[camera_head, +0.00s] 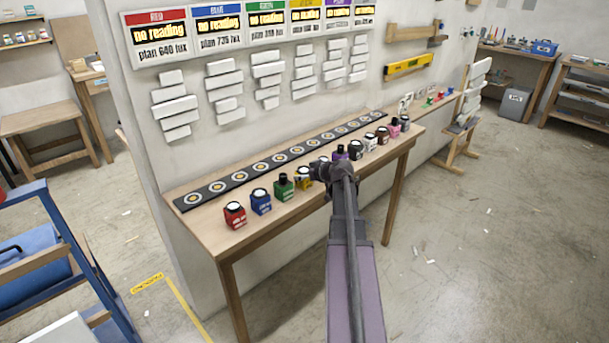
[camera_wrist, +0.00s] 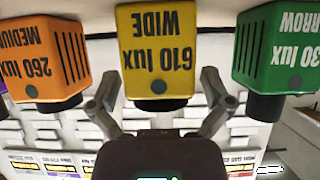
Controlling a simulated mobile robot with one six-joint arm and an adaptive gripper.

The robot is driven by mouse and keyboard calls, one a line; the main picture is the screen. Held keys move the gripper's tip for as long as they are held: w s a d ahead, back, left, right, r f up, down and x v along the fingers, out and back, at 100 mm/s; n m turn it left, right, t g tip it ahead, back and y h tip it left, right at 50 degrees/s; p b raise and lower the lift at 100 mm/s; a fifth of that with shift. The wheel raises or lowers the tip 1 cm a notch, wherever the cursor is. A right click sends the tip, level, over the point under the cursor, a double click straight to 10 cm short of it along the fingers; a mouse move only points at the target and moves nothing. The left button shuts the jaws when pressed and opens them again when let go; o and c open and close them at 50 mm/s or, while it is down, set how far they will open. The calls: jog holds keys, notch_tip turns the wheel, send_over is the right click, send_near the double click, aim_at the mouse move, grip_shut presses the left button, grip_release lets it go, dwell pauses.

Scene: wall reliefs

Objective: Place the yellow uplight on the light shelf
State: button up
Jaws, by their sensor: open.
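The yellow uplight (camera_head: 304,177) stands in the row of lamps along the front of the wall shelf, right of the green one. In the wrist view it (camera_wrist: 156,45) is upside down in the picture and reads "610 lux WIDE". My gripper (camera_wrist: 160,84) is open, with one finger on each side of the yellow uplight near its lower picture edge. I cannot tell whether the fingers touch it. In the camera_head view my gripper (camera_head: 320,171) is just right of the yellow uplight. A black strip (camera_head: 238,181) with ringed spots runs along the back of the wooden shelf (camera_head: 206,223).
The green uplight (camera_head: 284,187) is close by and shows at right in the wrist view. The orange uplight (camera_wrist: 47,65) is at left there. Blue (camera_head: 260,201) and red (camera_head: 235,214) lamps stand further left. The ringed spots look empty. White blocks (camera_head: 225,85) project from the wall above.

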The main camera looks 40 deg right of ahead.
jog(key=shift+r, duration=0.15)
jog(key=shift+r, duration=0.1)
jog(key=p+v, duration=0.6)
jog(key=v, duration=0.6)
dwell(0.7)
jog(key=g+y, duration=0.3)
jog(key=g, duration=0.3)
send_over(231, 247)
jog(key=w+d, duration=0.2)
jog(key=d, duration=0.9)
jog(key=shift+n, duration=0.3)
jog(key=f, duration=0.6)
jog(key=shift+d+f, duration=0.15)
jog(key=shift+d, duration=0.05)
jog(key=s+a+g, duration=0.1)
jog(key=a, duration=0.2)
jog(key=s+a+f+g, duration=0.1)
jog(key=a, duration=0.3)
jog(key=s+a+f+g+h, duration=0.1)
jog(key=a, duration=0.2)
jog(key=shift+a+f, duration=0.2)
jog(key=s+a+f+m+g+h, duration=0.1)
jog(key=s+a+g+h, duration=0.2)
jog(key=s+a, duration=0.3)
jog(key=shift+a+m, duration=0.3)
jog(key=shift+a, duration=1.75)
